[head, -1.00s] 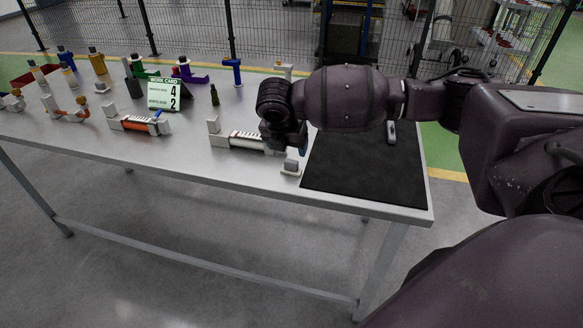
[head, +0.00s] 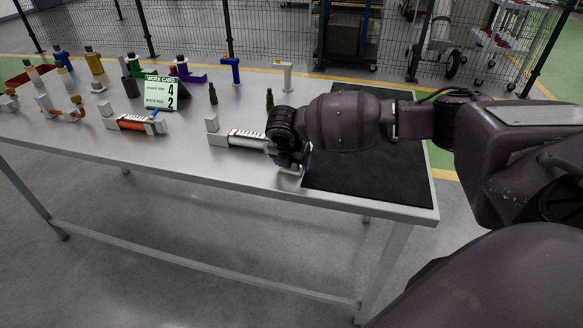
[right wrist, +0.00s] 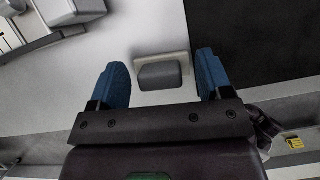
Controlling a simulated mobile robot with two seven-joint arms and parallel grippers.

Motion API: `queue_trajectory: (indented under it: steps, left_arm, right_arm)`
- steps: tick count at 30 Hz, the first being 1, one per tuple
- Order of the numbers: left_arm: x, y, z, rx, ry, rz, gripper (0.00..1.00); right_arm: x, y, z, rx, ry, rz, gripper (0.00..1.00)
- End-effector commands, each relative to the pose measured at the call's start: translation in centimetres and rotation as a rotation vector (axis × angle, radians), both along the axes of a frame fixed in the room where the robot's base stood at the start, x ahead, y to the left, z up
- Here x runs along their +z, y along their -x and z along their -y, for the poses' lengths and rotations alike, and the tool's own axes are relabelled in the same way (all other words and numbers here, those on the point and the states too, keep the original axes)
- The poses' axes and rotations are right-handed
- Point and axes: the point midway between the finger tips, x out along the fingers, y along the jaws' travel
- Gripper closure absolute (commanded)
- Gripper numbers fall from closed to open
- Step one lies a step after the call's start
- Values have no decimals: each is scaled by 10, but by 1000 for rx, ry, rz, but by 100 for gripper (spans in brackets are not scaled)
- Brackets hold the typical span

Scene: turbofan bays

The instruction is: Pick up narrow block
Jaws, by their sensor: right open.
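A small grey block (right wrist: 160,73), which looks like the narrow block, sits on a pale base plate (right wrist: 178,60) at the table's front edge. In the head view my right gripper (head: 300,165) is over this spot and hides the block, with only part of the pale base (head: 290,171) showing. In the right wrist view the gripper's two blue fingers (right wrist: 162,76) are open, one on each side of the block, with gaps to both. Whether the fingertips are down at its height I cannot tell. My left gripper is not in view.
A dark mat (head: 370,180) lies just right of the block. A white cylinder in a holder (head: 240,140) stands close on the left, and an orange one in a holder (head: 133,123) further left. A work card (head: 160,92) and several coloured fixtures stand behind.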

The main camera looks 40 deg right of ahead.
Motion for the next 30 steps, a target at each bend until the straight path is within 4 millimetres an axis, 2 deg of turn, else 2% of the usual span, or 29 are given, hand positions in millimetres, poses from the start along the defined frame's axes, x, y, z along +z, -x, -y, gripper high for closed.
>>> queue_trajectory:
  steps: [5, 6, 16, 25, 30]
  left_arm:
    - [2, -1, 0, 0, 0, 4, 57]
    - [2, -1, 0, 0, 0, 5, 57]
    - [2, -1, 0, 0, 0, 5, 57]
    - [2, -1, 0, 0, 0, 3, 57]
    - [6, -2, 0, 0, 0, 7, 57]
  right_arm:
    - [0, 0, 0, 0, -1, 1, 28]
    - [0, 0, 0, 0, -1, 1, 31]
    - [0, 0, 0, 0, 0, 0, 81]
    - [4, 0, 0, 0, -1, 1, 81]
    - [26, 0, 0, 2, -1, 4, 81]
